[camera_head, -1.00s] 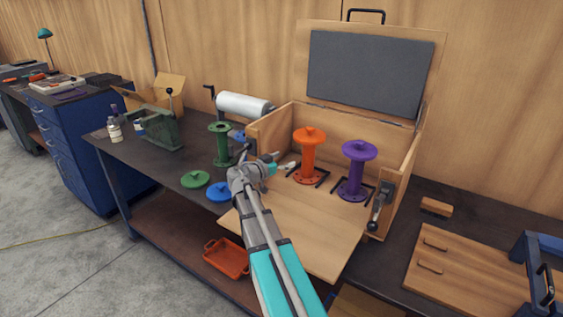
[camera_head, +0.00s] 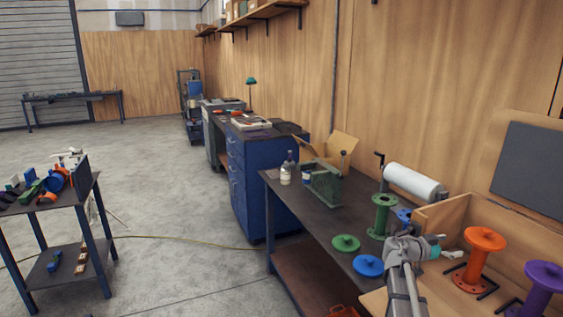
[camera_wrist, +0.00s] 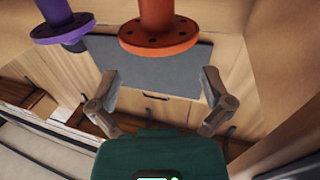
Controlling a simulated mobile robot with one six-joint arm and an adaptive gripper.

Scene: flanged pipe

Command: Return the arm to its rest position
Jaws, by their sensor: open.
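My gripper (camera_head: 438,245) is at the right of the head view, at the open front of the wooden case (camera_head: 440,216). In the wrist view my gripper (camera_wrist: 160,80) shows two fingers spread apart with nothing between them. The orange flanged pipe (camera_head: 478,257) stands in the case to the right of my gripper. Its orange flange also shows at the top of the wrist view (camera_wrist: 160,38). The purple flanged pipe (camera_head: 541,290) is farther right, partly cut off by the picture edge. The green flanged pipe (camera_head: 382,214) stands on the bench left of my gripper.
A green disc (camera_head: 345,243) and a blue disc (camera_head: 368,265) lie on the dark bench (camera_head: 300,212). A white roll (camera_head: 412,181) is behind them. A blue drawer cabinet (camera_head: 255,185) and a loaded cart (camera_head: 60,211) stand farther left, with open floor (camera_head: 180,200) between.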

